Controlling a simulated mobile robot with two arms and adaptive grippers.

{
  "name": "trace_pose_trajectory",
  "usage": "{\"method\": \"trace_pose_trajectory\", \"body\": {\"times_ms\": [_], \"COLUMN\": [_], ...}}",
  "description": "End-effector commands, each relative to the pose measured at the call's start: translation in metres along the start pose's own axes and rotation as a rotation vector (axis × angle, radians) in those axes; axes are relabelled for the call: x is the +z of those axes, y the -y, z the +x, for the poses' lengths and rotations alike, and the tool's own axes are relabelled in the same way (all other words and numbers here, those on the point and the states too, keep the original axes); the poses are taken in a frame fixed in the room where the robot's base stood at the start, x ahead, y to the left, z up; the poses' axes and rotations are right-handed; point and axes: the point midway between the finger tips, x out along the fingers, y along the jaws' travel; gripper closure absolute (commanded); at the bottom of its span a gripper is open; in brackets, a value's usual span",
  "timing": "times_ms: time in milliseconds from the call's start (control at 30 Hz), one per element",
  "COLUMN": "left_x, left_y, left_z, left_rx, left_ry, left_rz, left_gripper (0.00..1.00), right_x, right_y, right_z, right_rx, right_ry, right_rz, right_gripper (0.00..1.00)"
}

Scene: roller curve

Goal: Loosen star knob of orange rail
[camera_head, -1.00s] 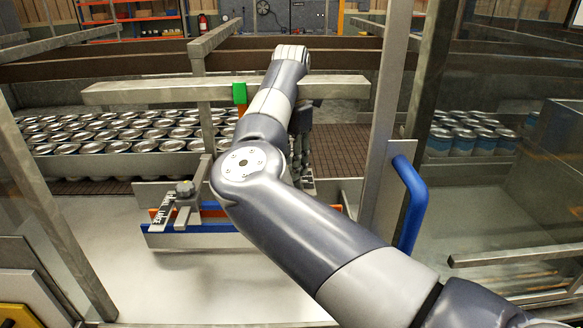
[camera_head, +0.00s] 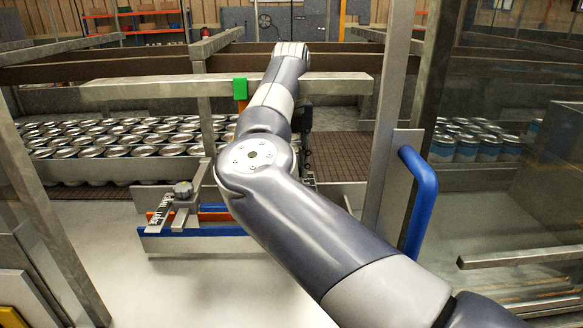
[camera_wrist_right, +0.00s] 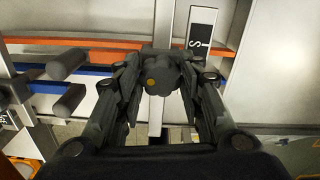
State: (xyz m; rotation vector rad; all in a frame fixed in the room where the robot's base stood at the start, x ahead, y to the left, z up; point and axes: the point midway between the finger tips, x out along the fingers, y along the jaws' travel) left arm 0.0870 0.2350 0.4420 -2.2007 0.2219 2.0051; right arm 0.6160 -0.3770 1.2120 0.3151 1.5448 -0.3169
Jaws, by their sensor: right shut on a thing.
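The orange rail (camera_wrist_right: 105,43) runs across the upper part of the right wrist view, above a blue rail (camera_wrist_right: 38,88). A dark star knob (camera_wrist_right: 160,76) with a small yellow centre sits between the fingers of my right gripper (camera_wrist_right: 160,82). The fingers are closed on the knob from both sides. In the head view my right forearm hides this knob and most of the gripper. A short piece of the orange rail (camera_head: 213,217) shows left of my arm. Another star knob (camera_head: 183,188) sits on a bracket there. My left gripper is not in view.
A blue handle (camera_head: 421,200) stands on a frame post right of my arm. A metal crossbar (camera_head: 135,90) with a green block (camera_head: 240,88) spans behind the rails. Many cans (camera_head: 95,140) stand on the conveyor behind. The pale surface at front left is clear.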

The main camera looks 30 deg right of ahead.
Motion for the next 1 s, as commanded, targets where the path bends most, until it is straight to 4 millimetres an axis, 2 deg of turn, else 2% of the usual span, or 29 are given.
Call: {"method": "trace_pose_trajectory", "body": {"times_ms": [33, 500, 733, 1000], "left_x": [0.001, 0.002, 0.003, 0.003], "left_y": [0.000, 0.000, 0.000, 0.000], "left_z": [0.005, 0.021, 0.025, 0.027], "left_rx": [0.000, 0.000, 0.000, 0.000], "left_ry": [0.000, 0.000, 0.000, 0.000], "left_rz": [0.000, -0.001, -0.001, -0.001], "left_gripper": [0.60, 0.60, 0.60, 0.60], "right_x": [-0.002, -0.002, -0.003, -0.003], "right_y": [-0.001, -0.003, -0.004, -0.004], "right_z": [0.008, 0.007, 0.007, 0.006], "right_rx": [0.003, 0.006, 0.008, 0.009], "right_ry": [-0.013, -0.013, -0.014, -0.013], "right_rz": [-0.044, -0.448, -0.570, -0.634], "right_gripper": [0.89, 0.89, 0.89, 0.89]}}
